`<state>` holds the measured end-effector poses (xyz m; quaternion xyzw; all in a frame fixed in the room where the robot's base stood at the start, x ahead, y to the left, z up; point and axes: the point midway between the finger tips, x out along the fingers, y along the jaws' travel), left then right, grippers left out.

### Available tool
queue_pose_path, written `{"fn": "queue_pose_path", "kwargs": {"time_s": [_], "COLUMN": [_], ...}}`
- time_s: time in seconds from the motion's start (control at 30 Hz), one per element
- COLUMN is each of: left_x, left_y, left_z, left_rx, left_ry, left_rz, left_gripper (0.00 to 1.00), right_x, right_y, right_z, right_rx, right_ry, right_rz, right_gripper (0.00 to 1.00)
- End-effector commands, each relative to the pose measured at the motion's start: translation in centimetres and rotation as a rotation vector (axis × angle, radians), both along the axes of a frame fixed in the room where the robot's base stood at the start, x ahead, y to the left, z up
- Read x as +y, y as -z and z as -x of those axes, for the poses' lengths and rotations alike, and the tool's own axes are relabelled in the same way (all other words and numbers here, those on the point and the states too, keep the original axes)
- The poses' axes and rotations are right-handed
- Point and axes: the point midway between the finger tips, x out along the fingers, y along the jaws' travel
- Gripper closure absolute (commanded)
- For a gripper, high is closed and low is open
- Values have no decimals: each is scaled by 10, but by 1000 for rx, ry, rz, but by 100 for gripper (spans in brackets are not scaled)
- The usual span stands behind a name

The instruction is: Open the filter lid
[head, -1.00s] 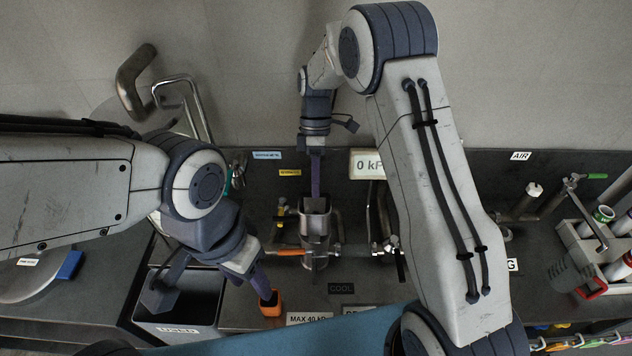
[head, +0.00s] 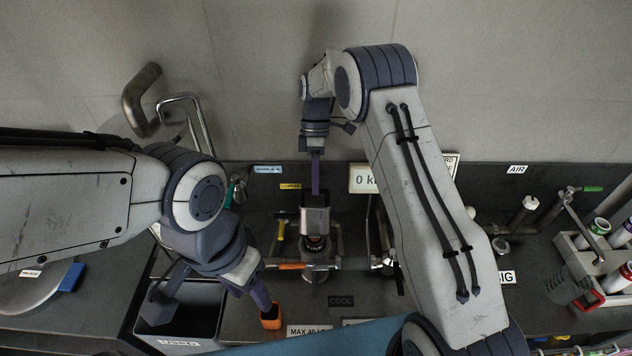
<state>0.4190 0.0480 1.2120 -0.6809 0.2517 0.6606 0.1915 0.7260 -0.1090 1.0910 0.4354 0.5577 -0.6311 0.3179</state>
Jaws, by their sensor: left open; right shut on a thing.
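The filter lid (head: 315,220) is a grey metal piece at the middle of the counter. It stands swung up and back above the filter housing (head: 318,274), and a dark round opening with an orange-brown ring shows below it. My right gripper (head: 315,190) reaches down from behind and is shut on the lid at its upper edge; the exact contact is hard to see. My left gripper (head: 261,296) is open, pointing down at the front left, close to a small orange block-like thing (head: 271,315). I cannot tell whether they touch.
An orange-handled valve (head: 288,266) sits left of the housing and piping runs to its right. A dark bin (head: 180,342) is at the front left. A rack of tubes (head: 590,240) is at the far right.

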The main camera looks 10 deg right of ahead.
Motion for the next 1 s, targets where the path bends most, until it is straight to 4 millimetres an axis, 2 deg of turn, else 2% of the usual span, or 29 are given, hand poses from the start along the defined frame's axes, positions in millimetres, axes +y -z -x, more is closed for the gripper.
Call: {"fn": "queue_pose_path", "kwargs": {"time_s": [0.1, 0.13, 0.17, 0.2, 0.57, 0.67, 0.8, 1.0], "left_x": [0, 0, 0, 0, 0, 0, 0, 0], "left_y": [1, 1, 1, 1, 3, 10, 26, 45], "left_z": [0, 0, 0, 0, 0, 0, 0, 0], "left_rx": [0, 0, 0, 0, 0, 0, 0, 0], "left_ry": [0, 0, 0, 0, 0, -1, -4, -5], "left_rz": [0, 0, 0, 0, 0, 0, 0, 0], "left_gripper": [51, 51, 51, 51, 51, 51, 51, 51], "right_x": [0, 0, 0, 0, 0, 0, 0, -35], "right_y": [6, 6, 5, 5, -1, -9, -35, -61], "right_z": [2, 2, 2, 2, 1, 0, 1, 30], "right_rx": [6, 6, 6, 6, 1, -1, -4, -1], "right_ry": [0, 0, 0, 0, 0, 0, 0, 4], "right_rz": [2, 2, 2, 2, 1, 0, 1, 1], "right_gripper": [100, 74, 62, 55, 55, 55, 55, 55]}}
